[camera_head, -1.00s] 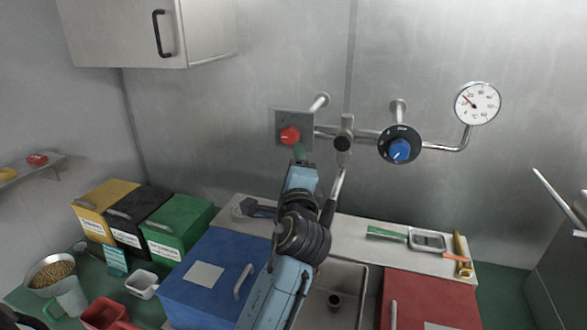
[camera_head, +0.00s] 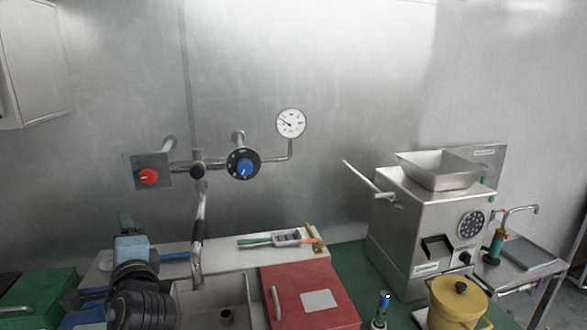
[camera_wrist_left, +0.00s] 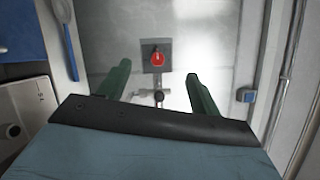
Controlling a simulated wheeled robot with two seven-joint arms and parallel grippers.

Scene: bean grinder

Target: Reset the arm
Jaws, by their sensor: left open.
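My left arm comes up from the bottom left of the head view. Its gripper (camera_head: 126,222) points at the wall, below the red knob (camera_head: 148,176) on its square plate. In the left wrist view my left gripper (camera_wrist_left: 158,85) has its two green fingers spread apart with nothing between them. The red knob (camera_wrist_left: 157,58) shows beyond the fingers in that view, apart from them. My right gripper is in neither view.
A blue dial (camera_head: 244,168), a gauge (camera_head: 291,123) and a faucet (camera_head: 199,230) are on the wall pipes. A red lidded bin (camera_head: 335,288) stands beside the sink. A steel grinder (camera_head: 425,225) and a yellow pot (camera_head: 458,300) are at the right.

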